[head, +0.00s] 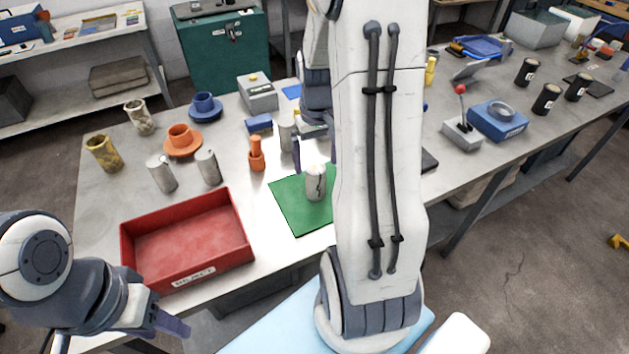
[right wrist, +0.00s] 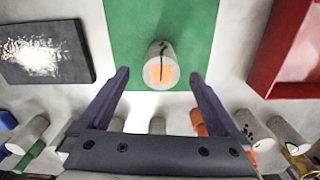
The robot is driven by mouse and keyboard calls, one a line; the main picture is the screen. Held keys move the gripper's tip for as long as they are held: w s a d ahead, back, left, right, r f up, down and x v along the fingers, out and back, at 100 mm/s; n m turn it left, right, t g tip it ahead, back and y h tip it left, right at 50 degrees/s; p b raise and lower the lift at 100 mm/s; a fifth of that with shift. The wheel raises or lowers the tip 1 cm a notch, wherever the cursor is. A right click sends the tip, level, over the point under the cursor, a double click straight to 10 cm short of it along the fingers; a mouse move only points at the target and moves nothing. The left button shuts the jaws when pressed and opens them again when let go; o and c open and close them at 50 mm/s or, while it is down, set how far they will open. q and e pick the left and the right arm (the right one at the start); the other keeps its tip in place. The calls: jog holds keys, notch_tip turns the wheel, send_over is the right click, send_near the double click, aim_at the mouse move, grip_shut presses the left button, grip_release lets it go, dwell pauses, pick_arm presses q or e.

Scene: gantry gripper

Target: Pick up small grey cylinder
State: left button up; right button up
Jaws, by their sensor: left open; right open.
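A small grey cylinder (head: 315,183) with a dark crack-like mark stands on a green mat (head: 287,207) in the head view. In the right wrist view the cylinder (right wrist: 162,52) shows an orange patch and lies in line with the gap between my fingertips. My right gripper (head: 314,152) is open and empty, just behind and above the cylinder, partly hidden by my arm. Its two fingers (right wrist: 159,76) are spread in the right wrist view, with no clear contact. My left gripper (head: 165,320) is open at the lower left, away from the cylinder.
A red tray (head: 186,276) stands left of the mat. Other grey cylinders (head: 161,173), an orange peg piece (head: 256,158) and cups stand behind it. A dark pad with white grains (right wrist: 42,50) lies beside the mat in the right wrist view.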

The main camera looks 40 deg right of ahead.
aim_at(316, 184)
notch_tip(316, 184, down, 9)
jog(key=shift+r+p, duration=0.1)
jog(key=shift+p, duration=0.6)
jog(key=shift+c, duration=0.4)
grip_shut()
